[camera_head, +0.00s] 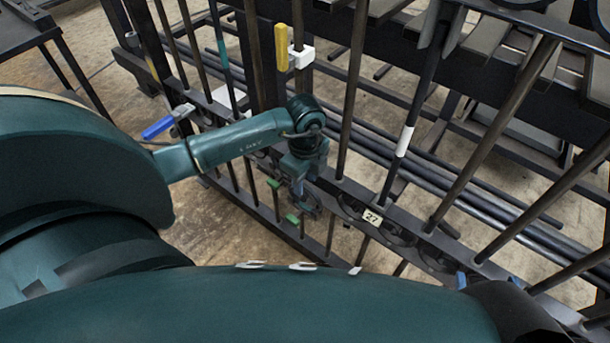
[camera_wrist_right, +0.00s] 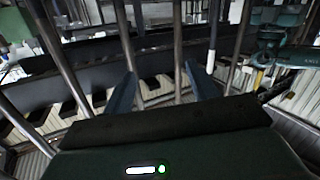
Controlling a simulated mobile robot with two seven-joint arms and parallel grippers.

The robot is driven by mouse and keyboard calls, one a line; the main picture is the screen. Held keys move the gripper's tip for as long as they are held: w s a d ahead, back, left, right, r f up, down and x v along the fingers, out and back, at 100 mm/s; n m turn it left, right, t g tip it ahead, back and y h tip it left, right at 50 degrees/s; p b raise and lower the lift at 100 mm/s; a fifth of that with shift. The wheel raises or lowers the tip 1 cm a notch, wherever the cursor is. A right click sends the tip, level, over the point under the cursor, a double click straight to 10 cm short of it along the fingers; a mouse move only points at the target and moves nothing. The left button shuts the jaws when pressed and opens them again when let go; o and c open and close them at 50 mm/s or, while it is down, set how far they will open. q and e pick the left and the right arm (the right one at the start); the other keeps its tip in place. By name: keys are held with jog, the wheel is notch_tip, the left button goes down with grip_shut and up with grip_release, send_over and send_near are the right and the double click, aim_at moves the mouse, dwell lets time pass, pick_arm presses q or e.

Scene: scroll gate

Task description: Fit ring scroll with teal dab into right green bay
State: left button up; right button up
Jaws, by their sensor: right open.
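In the head view the teal left arm reaches to the dark gate, and my left gripper (camera_head: 304,202) points down at its rail. Its fingers are hard to make out, and I cannot tell whether they hold anything. Green markers (camera_head: 292,218) sit on the bars just below it. Dark ring-like scrollwork (camera_head: 400,234) lies in the rail to the right; no teal dab shows clearly on it. A teal band (camera_head: 222,54) marks an upright bar. In the right wrist view my right gripper (camera_wrist_right: 160,78) is open, its fingers apart in front of the bars.
A tag reading 27 (camera_head: 372,217) is on the rail. A yellow handle (camera_head: 281,47) with a white block (camera_head: 301,56) and a blue handle (camera_head: 158,128) stick out from the gate. A white band (camera_head: 404,141) marks another bar. Long dark rods (camera_head: 480,204) lie behind the gate.

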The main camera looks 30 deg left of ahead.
pick_arm(q)
notch_tip(320, 180, up, 11)
jog(key=p, duration=0.2)
jog(key=shift+p, duration=0.3)
pick_arm(e)
jog(key=shift+s+d+m+g+h, duration=0.35)
jog(key=shift+s+m+g+h, duration=0.2)
jog(key=shift+g, duration=0.65)
